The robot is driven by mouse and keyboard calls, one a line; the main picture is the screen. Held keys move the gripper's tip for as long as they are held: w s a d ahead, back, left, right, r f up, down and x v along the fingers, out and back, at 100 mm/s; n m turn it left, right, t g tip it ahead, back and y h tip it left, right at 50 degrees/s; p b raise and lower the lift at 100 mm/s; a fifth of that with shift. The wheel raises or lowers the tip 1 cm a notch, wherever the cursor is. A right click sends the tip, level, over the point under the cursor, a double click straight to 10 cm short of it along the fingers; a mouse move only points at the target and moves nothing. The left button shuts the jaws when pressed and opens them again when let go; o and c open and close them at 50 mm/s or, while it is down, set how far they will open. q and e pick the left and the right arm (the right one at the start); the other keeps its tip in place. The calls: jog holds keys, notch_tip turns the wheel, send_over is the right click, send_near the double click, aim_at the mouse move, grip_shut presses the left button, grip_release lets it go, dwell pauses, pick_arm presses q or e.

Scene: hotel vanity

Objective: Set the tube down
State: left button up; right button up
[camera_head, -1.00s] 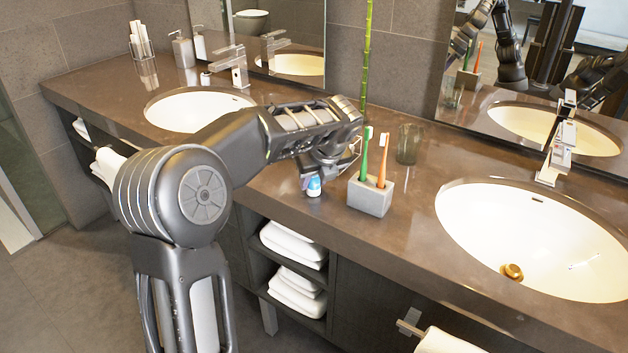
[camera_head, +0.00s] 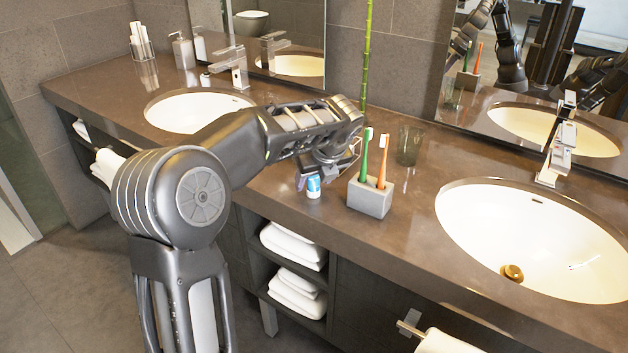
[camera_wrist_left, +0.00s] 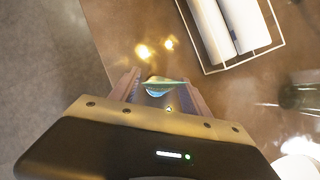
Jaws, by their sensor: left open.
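The small white and blue tube (camera_head: 314,188) stands upright on the brown counter, just left of the grey toothbrush holder (camera_head: 369,199). My left gripper (camera_head: 308,181) comes down over the tube from above, with its jaws open around it. In the left wrist view the tube (camera_wrist_left: 158,86) shows end-on between the two open fingers (camera_wrist_left: 162,94), with a gap at the sides. The gripper partly hides the tube's upper part in the head view. My right gripper is not in view.
The holder carries a green and an orange toothbrush (camera_head: 383,160), close to my left gripper. A dark glass (camera_head: 409,146) stands behind it. White sinks lie to the left (camera_head: 190,110) and right (camera_head: 530,240). The counter's front edge (camera_head: 290,213) is near the tube.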

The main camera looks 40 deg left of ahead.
pick_arm(q)
jog(key=v, duration=1.1)
jog(key=shift+r+p, duration=0.25)
jog(key=shift+p, duration=0.2)
jog(key=shift+s+d, duration=0.1)
